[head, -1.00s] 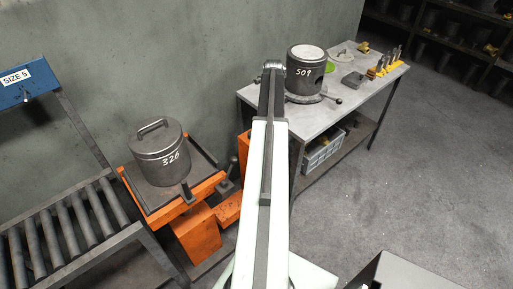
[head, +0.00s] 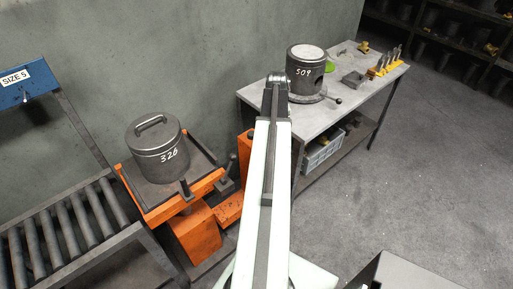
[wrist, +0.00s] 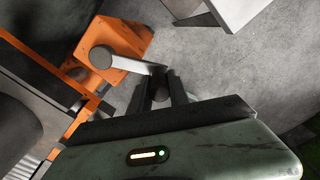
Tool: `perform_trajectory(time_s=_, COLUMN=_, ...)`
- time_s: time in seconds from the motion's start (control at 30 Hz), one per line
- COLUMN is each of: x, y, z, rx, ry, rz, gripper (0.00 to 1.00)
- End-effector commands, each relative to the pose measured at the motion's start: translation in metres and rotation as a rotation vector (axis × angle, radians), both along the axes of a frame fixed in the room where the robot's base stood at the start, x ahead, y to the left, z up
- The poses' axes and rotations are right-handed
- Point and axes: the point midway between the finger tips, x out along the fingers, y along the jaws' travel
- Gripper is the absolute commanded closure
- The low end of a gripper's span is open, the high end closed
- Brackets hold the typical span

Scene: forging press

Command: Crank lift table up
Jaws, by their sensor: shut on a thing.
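The orange lift table (head: 155,214) stands at the left, carrying a grey cylinder marked 326 (head: 157,160) with a handle on top. In the wrist view, an orange housing (wrist: 128,44) carries a round dark hub (wrist: 101,58) with a pale crank arm (wrist: 135,66) reaching right. My gripper (wrist: 161,88) is shut on the dark crank handle (wrist: 160,93) at the end of that arm; the fingers partly cover it. In the head view, my arm hides the gripper and crank.
A roller conveyor (head: 70,235) stands left of the lift table, under a blue SIZE 5 sign (head: 22,80). Open floor (head: 430,150) lies at the right.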

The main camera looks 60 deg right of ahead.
Motion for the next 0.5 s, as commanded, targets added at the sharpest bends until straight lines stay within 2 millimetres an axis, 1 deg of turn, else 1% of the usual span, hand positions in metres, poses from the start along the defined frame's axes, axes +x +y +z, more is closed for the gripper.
perform_trajectory(time_s=0.07, x=0.0004, y=0.0036, z=-0.0002, rx=0.009, ry=0.001, rz=0.003, gripper=1.00)
perform_trajectory(time_s=0.1, x=0.0004, y=0.0038, z=-0.0002, rx=0.009, ry=0.001, rz=0.003, gripper=0.69)
perform_trajectory(time_s=0.13, x=0.0005, y=0.0037, z=-0.0002, rx=0.009, ry=0.001, rz=0.004, gripper=0.61)
perform_trajectory(time_s=0.17, x=0.0005, y=0.0035, z=-0.0001, rx=0.009, ry=0.001, rz=0.004, gripper=0.56)
perform_trajectory(time_s=0.43, x=0.0006, y=0.0021, z=0.0002, rx=0.006, ry=0.001, rz=0.004, gripper=0.56)
perform_trajectory(time_s=0.5, x=0.0005, y=0.0019, z=0.0031, rx=0.005, ry=0.000, rz=0.004, gripper=0.56)
